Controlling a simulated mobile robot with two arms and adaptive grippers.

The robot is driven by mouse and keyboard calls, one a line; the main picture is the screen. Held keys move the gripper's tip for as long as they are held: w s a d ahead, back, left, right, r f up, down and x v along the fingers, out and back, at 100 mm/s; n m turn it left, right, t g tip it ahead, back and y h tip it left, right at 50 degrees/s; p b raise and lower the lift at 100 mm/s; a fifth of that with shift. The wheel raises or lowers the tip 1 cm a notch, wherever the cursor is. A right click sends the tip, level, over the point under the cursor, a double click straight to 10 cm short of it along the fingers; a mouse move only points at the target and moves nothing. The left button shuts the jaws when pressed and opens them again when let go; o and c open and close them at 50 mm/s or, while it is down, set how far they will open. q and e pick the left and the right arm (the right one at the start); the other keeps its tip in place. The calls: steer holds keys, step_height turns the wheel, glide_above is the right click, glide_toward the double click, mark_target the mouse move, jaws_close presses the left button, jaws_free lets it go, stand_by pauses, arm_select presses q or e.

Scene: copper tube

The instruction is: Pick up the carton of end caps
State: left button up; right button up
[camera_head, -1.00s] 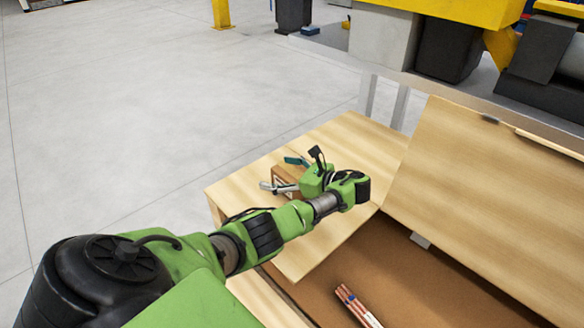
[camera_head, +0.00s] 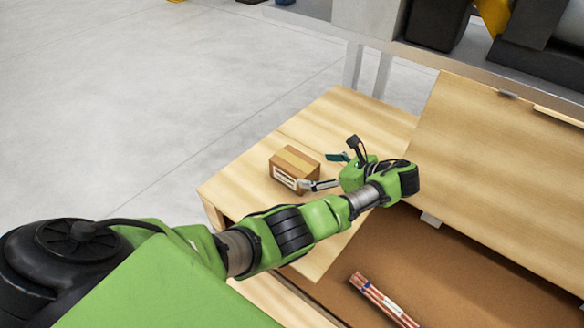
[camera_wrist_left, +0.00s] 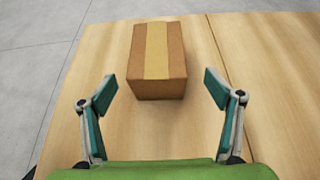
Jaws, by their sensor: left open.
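The carton of end caps (camera_head: 297,165) is a small brown cardboard box with a tan tape strip and a white label on its side. It stands on the wooden table top. In the left wrist view the carton (camera_wrist_left: 157,62) sits ahead of the fingertips, roughly centred between them. My left gripper (camera_head: 328,170) is open and empty, just right of the carton in the head view. Its two teal-padded fingers (camera_wrist_left: 158,93) are spread wider than the carton, which is not between them. My right gripper is not in view.
The wooden table top (camera_head: 330,120) is otherwise clear around the carton. A raised wooden lid (camera_head: 500,170) stands to the right. Below it, an open brown compartment (camera_head: 450,265) holds several copper tubes (camera_head: 383,300). Grey floor lies beyond the table.

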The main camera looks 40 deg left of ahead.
mark_target(310, 169)
arm_select(q)
steer(key=x, duration=0.4)
steer(key=shift+a+f, duration=0.25)
steer(key=shift+a, duration=0.3)
steer(key=x, duration=0.4)
steer(key=shift+s+a+f, duration=0.1)
steer(key=shift+a+f, duration=0.05)
steer(key=shift+a, duration=0.1)
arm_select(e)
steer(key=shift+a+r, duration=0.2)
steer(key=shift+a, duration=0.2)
arm_select(q)
steer(key=shift+d, duration=0.1)
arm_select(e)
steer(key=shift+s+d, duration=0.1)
arm_select(q)
steer(key=c, duration=1.2)
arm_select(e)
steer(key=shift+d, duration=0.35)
